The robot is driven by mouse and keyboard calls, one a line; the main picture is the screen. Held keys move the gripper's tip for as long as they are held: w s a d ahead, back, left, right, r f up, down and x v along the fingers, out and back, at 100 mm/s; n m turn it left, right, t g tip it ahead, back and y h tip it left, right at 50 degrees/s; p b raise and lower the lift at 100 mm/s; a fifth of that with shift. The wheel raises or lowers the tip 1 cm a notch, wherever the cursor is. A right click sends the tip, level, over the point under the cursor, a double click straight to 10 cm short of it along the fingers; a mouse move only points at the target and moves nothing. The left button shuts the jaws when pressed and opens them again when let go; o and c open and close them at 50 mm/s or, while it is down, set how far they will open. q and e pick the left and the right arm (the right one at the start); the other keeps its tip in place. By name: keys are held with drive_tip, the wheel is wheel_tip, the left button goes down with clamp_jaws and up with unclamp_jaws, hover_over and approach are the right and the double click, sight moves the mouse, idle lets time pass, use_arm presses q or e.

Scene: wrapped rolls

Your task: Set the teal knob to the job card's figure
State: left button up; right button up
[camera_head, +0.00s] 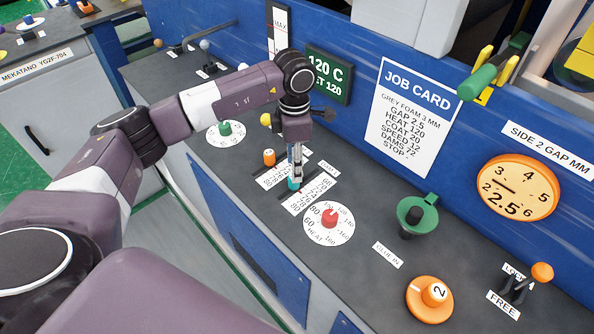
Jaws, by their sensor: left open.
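The teal knob (294,184) is a small slider handle on the dark console, beside printed scale strips (303,203). My left gripper (296,175) points down right over it, and its fingers hide part of the knob. The gripper is open; whether the fingers touch the knob I cannot tell. The scale figures are too small to read surely. The job card (407,115) on the blue panel reads grey foam 3 mm, gap 2.5, heat 120, coat 20, speed 12, dams 72, stop. My right gripper is not in view.
A red heat dial (329,217) stands close in front of the teal knob. An orange slider knob (268,157) and a green dial (225,128) stand to its left.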

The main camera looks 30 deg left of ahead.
use_arm(q)
drive_tip(key=f, duration=0.2)
drive_tip(key=f+p, duration=0.1)
drive_tip(key=f, duration=0.1)
drive_tip(key=shift+s, duration=0.35)
drive_tip(key=shift+w+f, duration=0.1)
drive_tip(key=shift+f, duration=0.2)
drive_tip(key=c, duration=1)
clamp_jaws()
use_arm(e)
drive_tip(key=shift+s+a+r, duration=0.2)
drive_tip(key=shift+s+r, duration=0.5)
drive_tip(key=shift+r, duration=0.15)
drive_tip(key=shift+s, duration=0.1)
